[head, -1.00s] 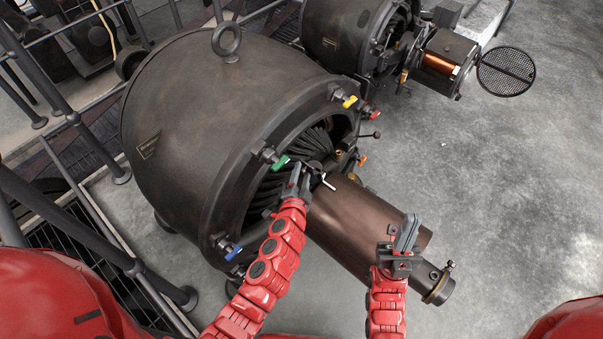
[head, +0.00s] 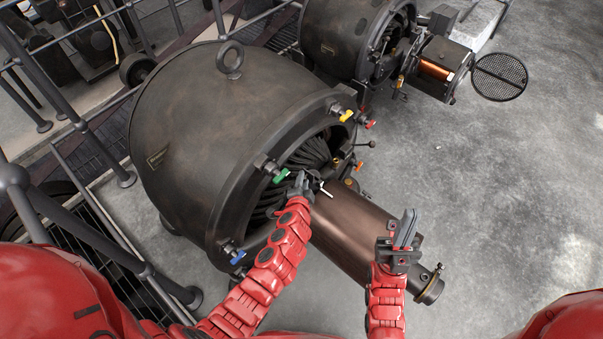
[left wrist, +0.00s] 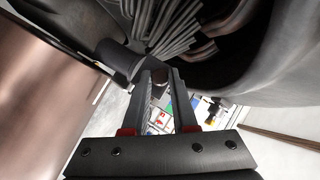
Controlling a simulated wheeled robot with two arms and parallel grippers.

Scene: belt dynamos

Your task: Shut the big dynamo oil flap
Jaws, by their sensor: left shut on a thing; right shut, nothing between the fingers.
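The big dynamo (head: 200,140) is a large dark drum with an open front full of dark metal bars. A brown shaft cylinder (head: 345,230) extends from it toward the lower right. My left gripper (head: 301,184) is at the front opening, beside the cylinder's inner end. In the left wrist view its fingers (left wrist: 160,92) close on a small dark part beside a dark round housing (left wrist: 120,62). I cannot make out the oil flap's shape or how far it is open. My right gripper (head: 406,230) is shut and empty, above the cylinder's outer end.
Coloured handles sit around the dynamo's rim: green (head: 280,175), blue (head: 237,256), yellow (head: 346,115) and red (head: 370,123). A smaller dynamo (head: 345,35) with a round mesh cover (head: 499,76) stands behind. Railings (head: 75,125) run along the left. The concrete floor (head: 500,190) at right is clear.

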